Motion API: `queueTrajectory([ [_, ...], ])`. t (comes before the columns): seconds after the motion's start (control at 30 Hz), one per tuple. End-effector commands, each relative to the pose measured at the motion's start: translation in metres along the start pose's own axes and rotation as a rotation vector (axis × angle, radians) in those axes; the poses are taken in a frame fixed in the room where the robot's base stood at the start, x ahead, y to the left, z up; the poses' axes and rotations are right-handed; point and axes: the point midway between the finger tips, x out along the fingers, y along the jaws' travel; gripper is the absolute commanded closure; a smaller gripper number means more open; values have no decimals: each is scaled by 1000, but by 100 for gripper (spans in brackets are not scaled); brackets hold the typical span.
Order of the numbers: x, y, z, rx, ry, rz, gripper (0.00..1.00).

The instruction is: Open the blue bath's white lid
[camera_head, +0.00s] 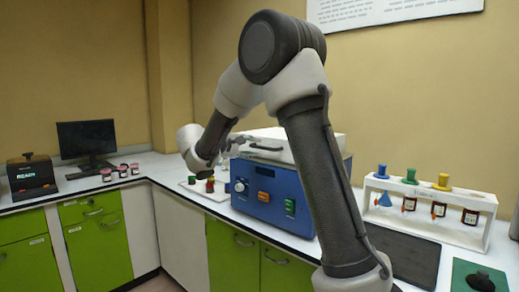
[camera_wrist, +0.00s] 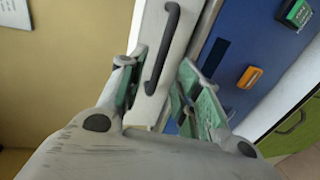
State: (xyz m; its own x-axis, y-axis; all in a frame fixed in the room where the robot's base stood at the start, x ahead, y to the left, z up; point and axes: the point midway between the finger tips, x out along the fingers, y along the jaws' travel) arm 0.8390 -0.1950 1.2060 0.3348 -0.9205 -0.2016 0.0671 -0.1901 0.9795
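The blue bath (camera_head: 270,189) stands on the white counter, with an orange switch and a green switch on its front. Its white lid (camera_head: 285,140) lies flat on top and looks shut. A dark bar handle (camera_head: 266,148) is on the lid's front edge. The lid's handle (camera_wrist: 165,45) shows ahead, between the fingers in the picture. I cannot tell whether they touch it.
A white rack (camera_head: 430,210) with several bottles and coloured funnels stands right of the bath. A dark flat plate (camera_head: 405,255) lies before it. Small coloured items sit on a tray (camera_head: 205,190) left of the bath. A monitor (camera_head: 86,138) stands at the far left.

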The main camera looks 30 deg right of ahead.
Motion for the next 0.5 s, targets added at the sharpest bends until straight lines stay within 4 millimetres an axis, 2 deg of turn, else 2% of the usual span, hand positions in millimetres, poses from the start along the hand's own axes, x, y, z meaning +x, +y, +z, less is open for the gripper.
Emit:
queueTrajectory([
  [0.1,22,0,1,-2,-4,-1,66],
  [0.3,52,-1,1,-4,-2,-3,66],
  [0.5,64,-1,1,-4,-1,-3,66],
])
